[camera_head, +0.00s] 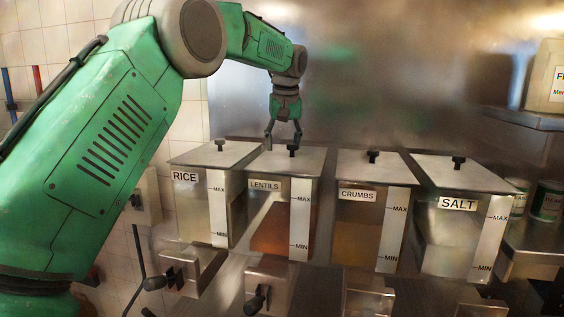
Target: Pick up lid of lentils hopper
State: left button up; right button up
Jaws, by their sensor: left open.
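The lentils hopper (265,214) is a clear-fronted box labelled LENTILS, second from the left in a row, with reddish-brown contents low inside. Its flat grey lid (307,162) lies on top, with a small black knob (292,149) in the middle. My left gripper (284,140) points down just above this lid, its two fingers apart and close to the knob on either side. I cannot tell whether the fingers touch the knob. My right gripper is not in view.
A rice hopper (186,212) stands left of it; crumbs (357,222) and salt (447,232) hoppers stand right, all lidded with black knobs. A steel wall (400,90) rises behind. Dispenser boxes with black knobs sit below. A shelf (525,118) holds a container at right.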

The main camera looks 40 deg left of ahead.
aim_at(300, 157)
pick_arm(q)
jog(key=d, duration=0.5)
jog(key=shift+w+d, duration=0.25)
jog(key=shift+d, duration=0.05)
jog(key=shift+c, duration=0.7)
jog(key=a, duration=0.3)
jog(key=shift+s+a+f, duration=0.2)
jog(key=shift+s+f, duration=0.1)
jog(key=shift+s, duration=0.1)
grip_shut()
jog(key=shift+w+a+f, duration=0.15)
jog(key=shift+a, duration=0.05)
jog(key=shift+w+d+f, duration=0.1)
jog(key=shift+w, duration=0.15)
jog(key=shift+w+d, duration=0.1)
jog(key=shift+d+r, duration=0.3)
jog(key=shift+d, duration=0.05)
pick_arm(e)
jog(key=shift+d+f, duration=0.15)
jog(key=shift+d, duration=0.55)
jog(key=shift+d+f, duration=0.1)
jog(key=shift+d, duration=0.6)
